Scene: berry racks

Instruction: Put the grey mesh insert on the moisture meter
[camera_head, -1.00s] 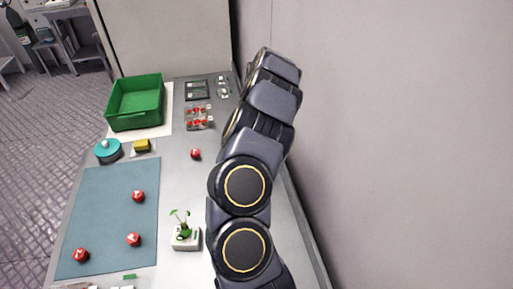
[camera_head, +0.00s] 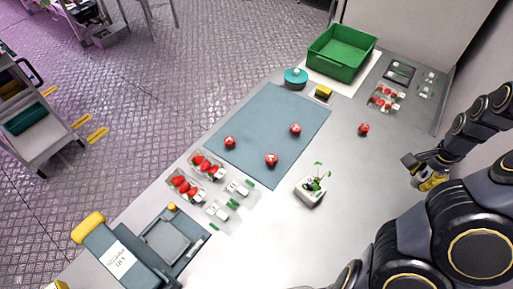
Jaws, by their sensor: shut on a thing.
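My gripper (camera_head: 422,172) is at the right of the head view, above the right part of the table. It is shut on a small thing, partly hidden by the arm. Yellow and pale parts show at the jaws; I cannot tell whether they belong to the held thing or the gripper. What looks like the moisture meter (camera_head: 128,252) is a blue-grey device at the lower left, with a yellow end, a white label and a square grey recess, far from my gripper. I cannot pick out the grey mesh insert for certain. A dark-framed grey tray (camera_head: 399,73) lies at the far right.
A green crate (camera_head: 341,68), teal round container (camera_head: 295,80) and yellow block (camera_head: 323,92) stand at the back. Red balls lie on and beside the blue mat (camera_head: 250,125). A potted plant (camera_head: 312,195) stands mid-table. Strawberry punnets (camera_head: 186,194) sit near the device.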

